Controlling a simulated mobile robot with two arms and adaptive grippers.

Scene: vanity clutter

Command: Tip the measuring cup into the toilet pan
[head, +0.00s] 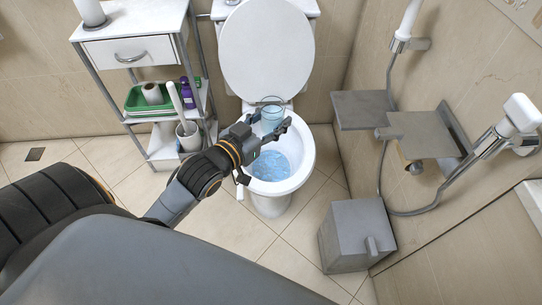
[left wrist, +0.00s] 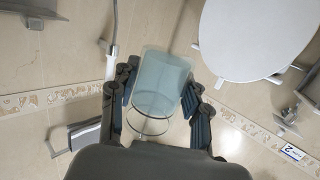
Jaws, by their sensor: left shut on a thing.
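The toilet pan (head: 306,165) stands in the middle of the head view, with its lid (head: 268,50) raised and blue water (head: 270,166) inside. My left gripper (head: 268,128) is shut on a clear, bluish measuring cup (head: 272,116) and holds it above the back part of the pan. The cup looks close to upright in the head view. In the left wrist view the cup (left wrist: 162,85) sits between both fingers, with a thin ring below it. Whether it holds liquid is unclear. My right gripper is not in view.
A shelf rack (head: 135,52) with a green tray (head: 150,98), bottles and a brush holder (head: 189,136) stands left of the toilet. Grey wall plates (head: 425,135) and a hand shower (head: 515,118) stick out at right. A grey bin (head: 355,235) stands on the floor.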

